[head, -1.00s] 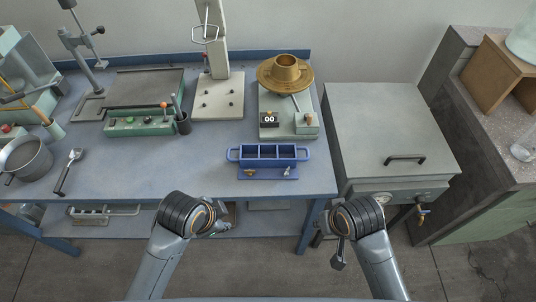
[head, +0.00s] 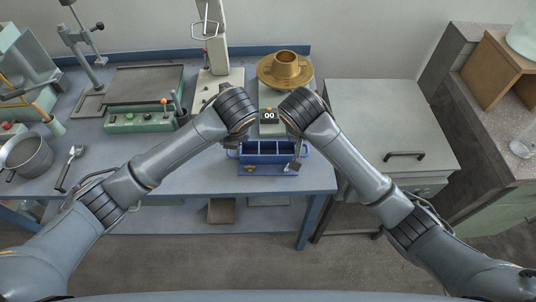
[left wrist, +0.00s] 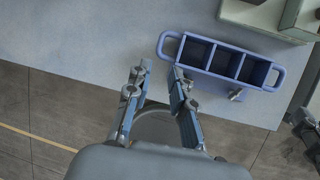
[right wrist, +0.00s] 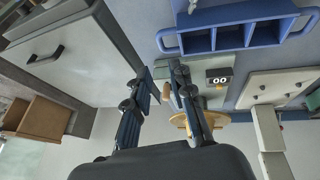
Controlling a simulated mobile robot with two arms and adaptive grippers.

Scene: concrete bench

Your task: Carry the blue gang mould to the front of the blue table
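The blue gang mould (head: 262,149) stands upright near the front right of the blue table (head: 215,180). It has three open compartments and a loop handle at each end. In the head view my left gripper (head: 229,141) is by its left end and my right gripper (head: 296,157) by its right end, both partly hidden by my wrists. In the left wrist view the open left fingers (left wrist: 157,73) are just short of one handle of the mould (left wrist: 228,62). In the right wrist view the open right fingers (right wrist: 159,72) are near the other handle of the mould (right wrist: 236,32).
A scale with a brass pan (head: 285,70) stands close behind the mould. A grey cabinet (head: 385,125) stands to the right of the table. A pot (head: 25,157) and a scoop (head: 70,165) are at the left. The table front between scoop and mould is clear.

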